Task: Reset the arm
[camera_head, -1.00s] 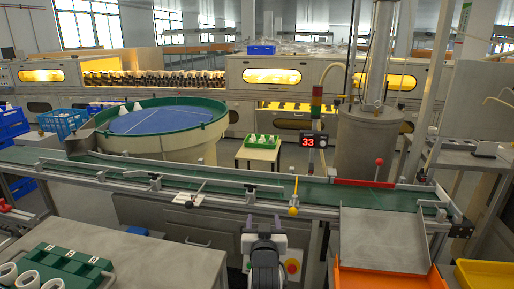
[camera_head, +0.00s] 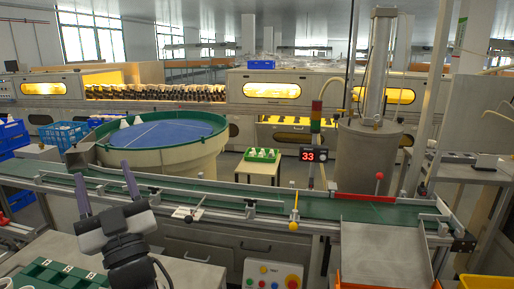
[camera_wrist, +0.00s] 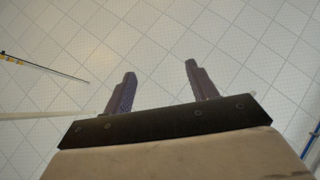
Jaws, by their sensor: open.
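My gripper (camera_head: 106,184) is at the lower left in the head view, raised in front of the green conveyor. Its two purple fingers point up and stand wide apart, with nothing between them. In the wrist view my gripper (camera_wrist: 159,80) also shows open and empty, with only pale tiled floor beyond the fingertips.
A green conveyor (camera_head: 240,203) with metal rails runs across the view. A round feeder bowl (camera_head: 165,135) with a blue floor stands behind it. A green tray (camera_head: 62,272) lies on the grey table at lower left. A control box (camera_head: 272,274) sits below the conveyor.

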